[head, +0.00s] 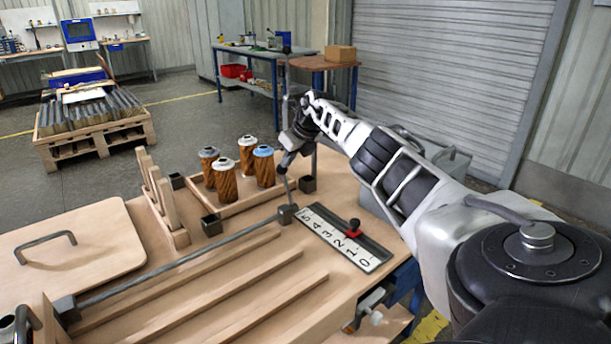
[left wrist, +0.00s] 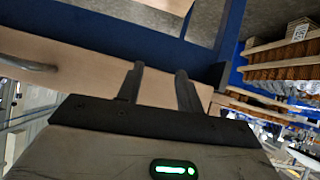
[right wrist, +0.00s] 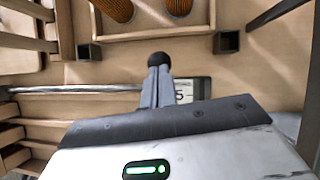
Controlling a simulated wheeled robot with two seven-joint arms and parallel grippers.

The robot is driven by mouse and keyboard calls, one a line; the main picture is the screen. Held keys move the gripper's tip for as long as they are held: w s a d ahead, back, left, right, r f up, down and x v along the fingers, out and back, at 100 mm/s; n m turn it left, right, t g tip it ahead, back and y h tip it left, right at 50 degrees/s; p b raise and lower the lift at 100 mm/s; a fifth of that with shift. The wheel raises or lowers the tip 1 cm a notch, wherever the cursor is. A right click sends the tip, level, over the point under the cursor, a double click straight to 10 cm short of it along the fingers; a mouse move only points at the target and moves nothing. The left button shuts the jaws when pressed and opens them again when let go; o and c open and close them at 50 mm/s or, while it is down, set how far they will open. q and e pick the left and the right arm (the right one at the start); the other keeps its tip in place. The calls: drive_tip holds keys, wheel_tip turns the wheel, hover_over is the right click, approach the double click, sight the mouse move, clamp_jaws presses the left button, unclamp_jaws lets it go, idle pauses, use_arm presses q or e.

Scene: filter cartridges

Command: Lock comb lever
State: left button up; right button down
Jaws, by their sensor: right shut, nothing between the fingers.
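The comb lever's long grey rod (head: 180,262) crosses the wooden bench to a dark hub (head: 286,214) beside the numbered scale. A thin upright bar (head: 286,75) rises behind my right gripper in the head view. My right gripper (head: 284,168) is above the hub. In the right wrist view its fingers (right wrist: 158,72) are together and empty, with a round black knob (right wrist: 158,59) at their tips. Whether they touch it, I cannot tell. My left gripper (left wrist: 158,82) is open and empty, pointing at a pale board.
The scale plate (head: 340,240), numbered 0 to 5, has a red slider (head: 354,229). Several orange-brown cartridges (head: 226,178) stand in a wooden tray (head: 240,203). A slotted wooden rack (head: 164,205) is left of it. A lid with a handle (head: 75,250) lies at the left.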

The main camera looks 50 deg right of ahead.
use_arm(q)
drive_tip(key=shift+w+a+r, duration=0.1)
drive_tip(key=shift+w+a, duration=0.1)
use_arm(e)
drive_tip(key=shift+w+d, duration=0.1)
drive_tip(key=shift+w, duration=0.25)
